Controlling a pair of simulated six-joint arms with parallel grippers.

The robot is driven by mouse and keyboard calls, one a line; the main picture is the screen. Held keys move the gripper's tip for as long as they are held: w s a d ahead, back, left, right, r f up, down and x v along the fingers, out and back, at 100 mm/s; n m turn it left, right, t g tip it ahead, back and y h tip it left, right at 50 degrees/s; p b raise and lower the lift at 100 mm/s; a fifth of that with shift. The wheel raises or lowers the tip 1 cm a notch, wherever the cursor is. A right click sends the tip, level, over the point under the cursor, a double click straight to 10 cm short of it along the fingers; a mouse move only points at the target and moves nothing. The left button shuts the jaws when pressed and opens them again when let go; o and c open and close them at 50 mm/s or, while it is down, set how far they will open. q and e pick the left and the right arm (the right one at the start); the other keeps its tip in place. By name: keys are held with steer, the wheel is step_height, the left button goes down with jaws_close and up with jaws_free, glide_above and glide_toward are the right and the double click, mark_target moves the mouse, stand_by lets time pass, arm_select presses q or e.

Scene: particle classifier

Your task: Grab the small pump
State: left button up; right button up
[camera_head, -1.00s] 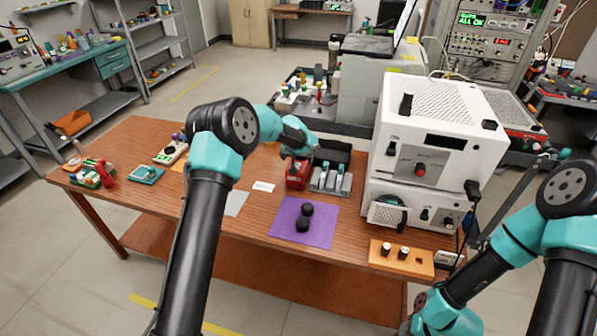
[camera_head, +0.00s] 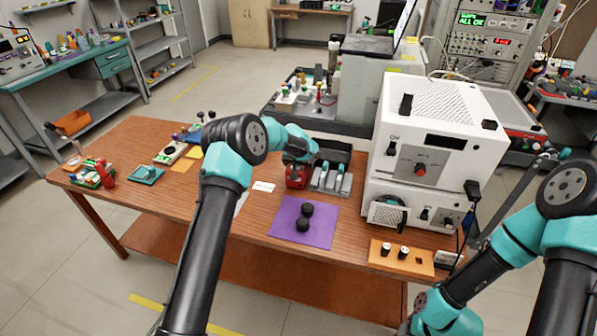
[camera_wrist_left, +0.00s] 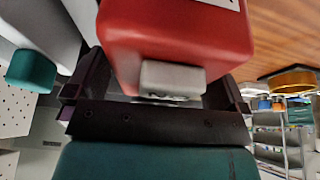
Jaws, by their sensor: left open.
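A red body with a grey block on its face, probably the small pump (camera_head: 296,180), stands on the wooden table, left of an open black case. My left gripper (camera_head: 299,157) is above it and hides its upper part. In the left wrist view, the red body (camera_wrist_left: 175,45) fills the space ahead of the palm, between two dark fingers of the open left gripper (camera_wrist_left: 158,85). Whether the fingers touch it cannot be told. My right gripper is out of view; only parts of the right arm show at the right.
The open case (camera_head: 331,172) with grey metal parts is close on the right. Beyond it stands the white instrument (camera_head: 440,125). A purple mat (camera_head: 285,224) with black round pieces lies in front. An orange block (camera_head: 420,262) is at the front right.

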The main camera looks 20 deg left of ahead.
arm_select(q)
steer(key=shift+c, duration=0.3)
steer(key=c, duration=1.1)
steer(key=shift+c, duration=0.2)
steer(key=shift+r, duration=0.15)
step_height(320, 180, up, 10)
steer(key=shift+f, duration=0.1)
